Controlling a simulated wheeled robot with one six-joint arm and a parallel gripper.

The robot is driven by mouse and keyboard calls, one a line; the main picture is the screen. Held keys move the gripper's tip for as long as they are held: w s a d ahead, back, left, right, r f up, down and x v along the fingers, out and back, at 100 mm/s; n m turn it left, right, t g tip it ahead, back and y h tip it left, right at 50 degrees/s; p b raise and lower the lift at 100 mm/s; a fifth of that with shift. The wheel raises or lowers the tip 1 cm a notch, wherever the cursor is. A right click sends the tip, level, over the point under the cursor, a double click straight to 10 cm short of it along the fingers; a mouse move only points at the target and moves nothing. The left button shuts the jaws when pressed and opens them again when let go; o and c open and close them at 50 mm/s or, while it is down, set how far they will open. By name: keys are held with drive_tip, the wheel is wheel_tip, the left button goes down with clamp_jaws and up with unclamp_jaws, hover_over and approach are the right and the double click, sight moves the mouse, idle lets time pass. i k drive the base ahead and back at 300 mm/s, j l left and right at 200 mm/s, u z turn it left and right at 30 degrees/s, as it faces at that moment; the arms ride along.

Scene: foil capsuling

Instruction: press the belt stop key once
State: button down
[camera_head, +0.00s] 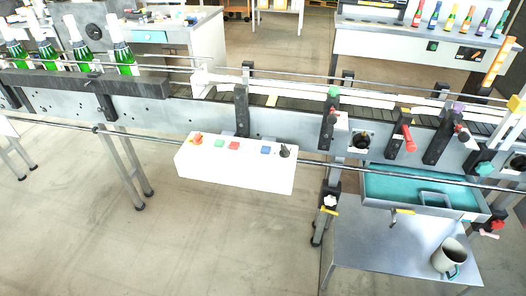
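A white control box (236,172) hangs on the near side of the conveyor, left of the middle of the view. On its top, from left to right, are a red mushroom knob on a yellow base (197,138), a green key (219,143), a red key (234,146), a blue key (265,150) and a black knob (285,152). No labels can be read, so only colour tells the keys apart. Nothing covers the keys. My gripper does not show in this view.
The conveyor (210,113) runs across the view, with green bottles (126,62) at its left end. A thin rail (330,165) passes by the box. Clamps with coloured knobs (408,138) stand to the right. A mug (449,257) stands on a low table. The floor before the box is clear.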

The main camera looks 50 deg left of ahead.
sight(235, 146)
drive_tip(key=u, duration=2.2)
